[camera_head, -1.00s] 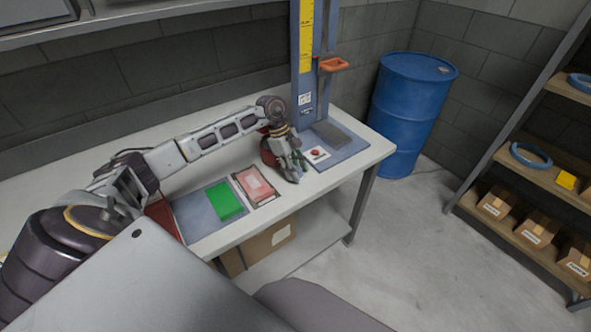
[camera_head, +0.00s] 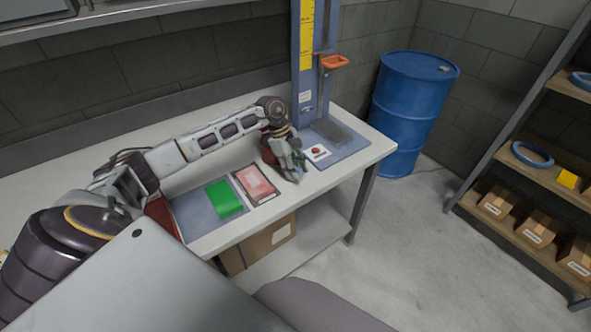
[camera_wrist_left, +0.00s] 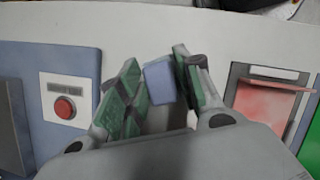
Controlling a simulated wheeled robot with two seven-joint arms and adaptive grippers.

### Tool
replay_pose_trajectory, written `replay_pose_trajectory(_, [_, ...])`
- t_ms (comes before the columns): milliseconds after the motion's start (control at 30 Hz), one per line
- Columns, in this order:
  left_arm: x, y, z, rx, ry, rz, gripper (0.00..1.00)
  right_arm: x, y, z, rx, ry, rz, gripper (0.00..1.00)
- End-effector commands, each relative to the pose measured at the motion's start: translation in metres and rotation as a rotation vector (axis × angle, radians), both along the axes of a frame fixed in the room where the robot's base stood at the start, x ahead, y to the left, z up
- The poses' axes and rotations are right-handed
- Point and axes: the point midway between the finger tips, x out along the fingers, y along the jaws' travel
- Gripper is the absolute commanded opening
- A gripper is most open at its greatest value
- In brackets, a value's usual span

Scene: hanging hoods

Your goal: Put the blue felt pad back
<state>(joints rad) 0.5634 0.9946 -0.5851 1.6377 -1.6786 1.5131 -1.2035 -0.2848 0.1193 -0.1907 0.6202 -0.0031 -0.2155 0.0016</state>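The blue felt pad (camera_wrist_left: 160,82) shows in the left wrist view as a small blue block between the green-lined fingers of my left gripper (camera_wrist_left: 158,88). Both fingers appear to touch its sides, so the gripper looks shut on it. In the head view, my left gripper (camera_head: 294,165) is low over the table, between the red-and-pink box and the red button plate; the blue pad cannot be made out there. My right gripper is in neither view.
A blue-grey tray (camera_head: 190,219) with a green block (camera_head: 225,199) lies beside the red-and-pink box (camera_head: 257,184). The red button (camera_head: 317,151) sits by the blue press base (camera_head: 352,149). A blue barrel (camera_head: 413,110) stands beyond the table (camera_head: 214,242).

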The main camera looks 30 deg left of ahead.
Motion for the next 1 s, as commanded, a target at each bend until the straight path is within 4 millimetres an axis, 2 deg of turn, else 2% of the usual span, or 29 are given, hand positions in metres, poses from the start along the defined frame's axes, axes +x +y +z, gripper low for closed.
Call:
replay_pose_trajectory(33, [0.000, 0.000, -0.001, 0.000, 0.000, 0.000, 0.40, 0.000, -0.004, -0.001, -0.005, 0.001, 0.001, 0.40])
replay_pose_trajectory(200, [0.000, 0.000, -0.001, 0.000, 0.000, 0.000, 0.60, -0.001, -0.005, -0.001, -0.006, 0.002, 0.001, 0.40])
replay_pose_trajectory(667, [0.000, 0.002, 0.002, 0.001, 0.000, 0.000, 0.60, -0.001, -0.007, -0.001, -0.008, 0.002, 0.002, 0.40])
replay_pose_trajectory(1000, [0.000, 0.013, 0.028, 0.000, -0.002, 0.001, 0.60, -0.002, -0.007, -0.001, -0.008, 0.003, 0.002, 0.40])
